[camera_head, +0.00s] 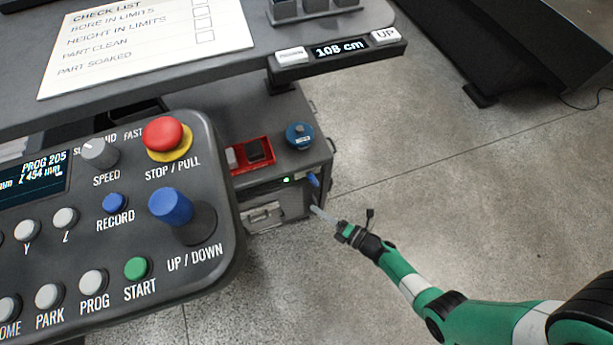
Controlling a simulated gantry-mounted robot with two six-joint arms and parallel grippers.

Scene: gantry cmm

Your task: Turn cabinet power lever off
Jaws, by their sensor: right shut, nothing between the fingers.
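The grey cabinet (264,192) stands on the floor under the desk. A small blue lever (313,180) sticks out at the right end of its front face, beside a lit green light (287,180). My left gripper is not in view.
A control panel (215,262) with buttons, a red stop knob (167,136) and a blue joystick (172,208) fills the left foreground. The desk (120,92) overhangs the cabinet. A blue round object (300,134) and a red tray (262,150) sit on the cabinet.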

